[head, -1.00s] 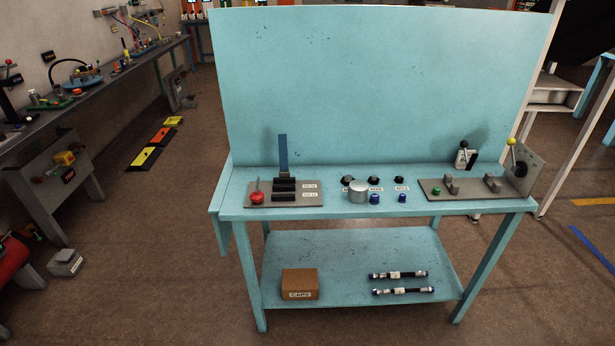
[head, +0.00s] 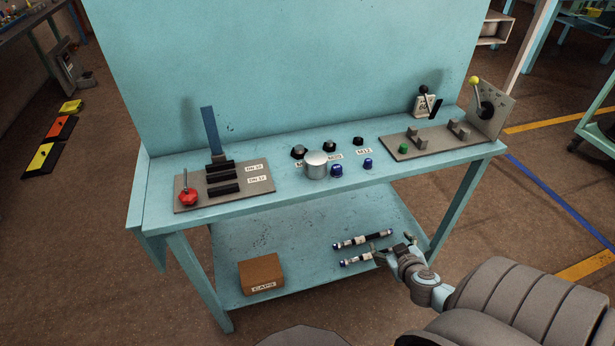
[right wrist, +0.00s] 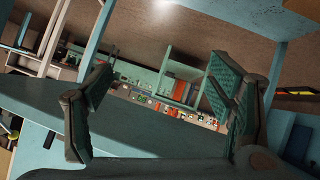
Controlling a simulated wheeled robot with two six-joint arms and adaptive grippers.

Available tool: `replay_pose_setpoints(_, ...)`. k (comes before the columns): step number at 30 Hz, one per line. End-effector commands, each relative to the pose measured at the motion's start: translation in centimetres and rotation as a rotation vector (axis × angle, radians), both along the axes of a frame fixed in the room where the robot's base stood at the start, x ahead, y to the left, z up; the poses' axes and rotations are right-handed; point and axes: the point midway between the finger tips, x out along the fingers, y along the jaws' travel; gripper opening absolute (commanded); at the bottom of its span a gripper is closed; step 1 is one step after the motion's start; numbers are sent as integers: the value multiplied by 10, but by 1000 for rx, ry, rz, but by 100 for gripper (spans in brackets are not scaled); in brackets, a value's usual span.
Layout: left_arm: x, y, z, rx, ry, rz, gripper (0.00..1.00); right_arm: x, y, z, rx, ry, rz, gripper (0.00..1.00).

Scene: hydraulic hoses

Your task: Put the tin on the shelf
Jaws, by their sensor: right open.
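The tin (head: 316,165), a short silver cylinder, stands upright on the blue bench top (head: 300,190) near its front edge, among black and blue caps. The lower shelf (head: 225,265) of the bench lies below it. My right gripper (head: 395,248) is open and empty, in front of the bench, overlapping the right side of the lower shelf in the head view. Its spread fingers also show in the right wrist view (right wrist: 160,105), with nothing between them. My left gripper is out of view.
On the shelf are a brown CAPS box (head: 261,273) and two hoses (head: 362,241), the hoses close to my right gripper in the picture. A lever plate (head: 225,187) and a fixture plate (head: 430,138) flank the tin. A tall back panel (head: 280,65) rises behind.

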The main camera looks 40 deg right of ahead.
Motion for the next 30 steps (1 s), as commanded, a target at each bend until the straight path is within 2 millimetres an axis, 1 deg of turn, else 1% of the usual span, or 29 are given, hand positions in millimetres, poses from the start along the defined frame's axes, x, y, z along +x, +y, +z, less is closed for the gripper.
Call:
replay_pose_setpoints(1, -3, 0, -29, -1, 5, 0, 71, 39, 8, 39, -12, -172, 60, 76)
replay_pose_setpoints(2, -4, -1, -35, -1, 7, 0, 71, 57, 19, 71, 1, -274, 96, 76)
replay_pose_setpoints(3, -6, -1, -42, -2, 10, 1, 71, 75, 38, 108, 31, -395, 148, 76)
replay_pose_setpoints(4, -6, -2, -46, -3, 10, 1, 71, 83, 52, 132, 58, -468, 186, 76)
replay_pose_setpoints(6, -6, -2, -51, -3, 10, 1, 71, 94, 80, 172, 118, -589, 257, 76)
replay_pose_setpoints(7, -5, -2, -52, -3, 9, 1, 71, 97, 89, 183, 137, -621, 278, 76)
replay_pose_setpoints(9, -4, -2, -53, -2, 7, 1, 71, 106, 97, 198, 165, -661, 299, 76)
replay_pose_setpoints(11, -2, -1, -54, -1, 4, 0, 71, 119, 97, 202, 171, -673, 302, 76)
replay_pose_setpoints(14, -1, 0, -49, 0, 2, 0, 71, 147, 93, 205, 176, -675, 298, 76)
replay_pose_setpoints(15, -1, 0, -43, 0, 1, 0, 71, 158, 90, 206, 174, -671, 294, 76)
replay_pose_setpoints(18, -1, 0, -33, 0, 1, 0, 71, 179, 88, 207, 173, -667, 297, 76)
replay_pose_setpoints(23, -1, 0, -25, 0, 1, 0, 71, 200, 87, 204, 174, -667, 298, 76)
replay_pose_setpoints(27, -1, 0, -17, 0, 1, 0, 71, 227, 86, 199, 171, -665, 298, 76)
replay_pose_setpoints(30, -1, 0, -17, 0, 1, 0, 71, 240, 84, 197, 172, -664, 299, 76)
